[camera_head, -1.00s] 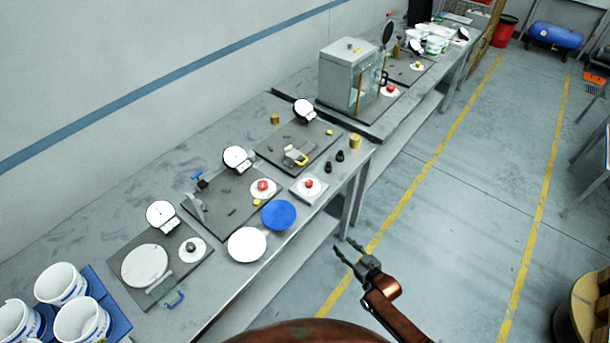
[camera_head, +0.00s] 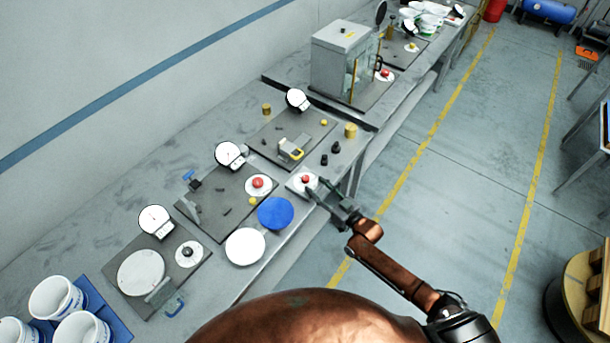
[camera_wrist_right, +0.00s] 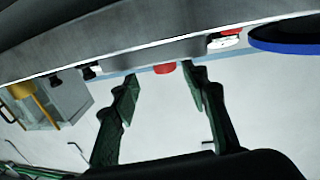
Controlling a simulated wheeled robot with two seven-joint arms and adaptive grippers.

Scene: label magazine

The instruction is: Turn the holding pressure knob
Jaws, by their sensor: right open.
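Several knobs sit on round or square white plates along the bench, and I cannot tell which one is the holding pressure knob. A black knob (camera_head: 188,252) is on the nearest station, and a red knob (camera_head: 257,183) is on the middle one. Another red knob (camera_head: 305,179) is on a square white plate near the bench's front edge. My right gripper (camera_head: 316,187) is open and empty beside that plate. In the right wrist view, a red knob (camera_wrist_right: 165,68) shows beyond and between the open fingertips (camera_wrist_right: 163,82), apart from them. My left gripper is out of view.
A blue disc (camera_head: 276,213) and a white disc (camera_head: 245,246) lie left of my right gripper. Two small black pieces (camera_head: 336,147) and a brass cylinder (camera_head: 351,131) stand behind it. White tubs (camera_head: 55,298) are at the left. The floor beside the bench is clear.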

